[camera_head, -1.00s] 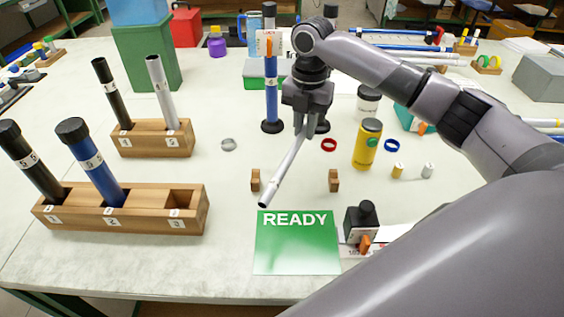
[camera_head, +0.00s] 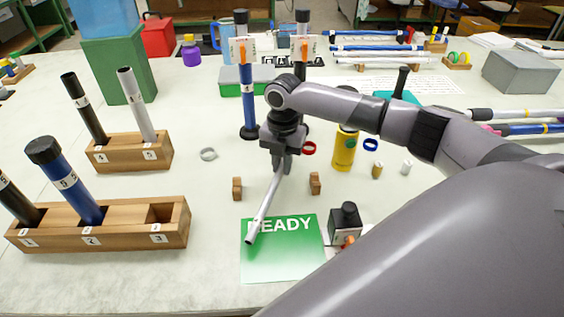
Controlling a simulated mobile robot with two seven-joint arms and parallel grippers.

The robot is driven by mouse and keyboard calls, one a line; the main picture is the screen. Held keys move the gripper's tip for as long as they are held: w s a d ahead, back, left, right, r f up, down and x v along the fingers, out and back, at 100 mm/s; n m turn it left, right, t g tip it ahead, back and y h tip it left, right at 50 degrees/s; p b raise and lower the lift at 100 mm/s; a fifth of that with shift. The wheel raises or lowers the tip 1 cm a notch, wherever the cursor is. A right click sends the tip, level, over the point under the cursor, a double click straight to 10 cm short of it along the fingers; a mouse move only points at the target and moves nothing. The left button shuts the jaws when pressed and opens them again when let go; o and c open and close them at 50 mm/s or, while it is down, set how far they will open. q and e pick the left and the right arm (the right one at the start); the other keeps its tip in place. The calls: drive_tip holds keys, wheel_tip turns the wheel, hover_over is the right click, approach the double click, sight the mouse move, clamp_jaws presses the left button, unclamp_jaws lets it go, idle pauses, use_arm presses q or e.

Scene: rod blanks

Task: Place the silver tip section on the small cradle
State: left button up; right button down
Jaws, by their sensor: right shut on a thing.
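My right gripper (camera_head: 281,164) points down and is shut on a slim silver tip section (camera_head: 265,209). The section is tilted, its lower end toward the front left, over the green READY card. The small cradle is two little wooden blocks, a left one (camera_head: 237,189) and a right one (camera_head: 315,183), standing apart on the table. The gripper is behind and between them, and the section crosses the gap in the picture. I cannot tell how high above the table its lower end is. The section's upper end is hidden by the gripper. My left gripper is not in view.
The green READY card (camera_head: 285,262) lies in front of the cradle, with a black-knobbed block (camera_head: 345,224) at its right. Wooden racks, a front one (camera_head: 120,237) and a rear one (camera_head: 150,158), hold rods at left. A yellow can (camera_head: 344,150) stands behind right.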

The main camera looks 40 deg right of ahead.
drive_tip(key=shift+f, duration=0.55)
drive_tip(key=c, duration=1.1)
unclamp_jaws()
drive_tip(key=shift+r, duration=0.1)
wheel_tip(320, 180, up, 13)
drive_tip(key=shift+w+d+r, duration=0.1)
drive_tip(key=shift+d, duration=0.05)
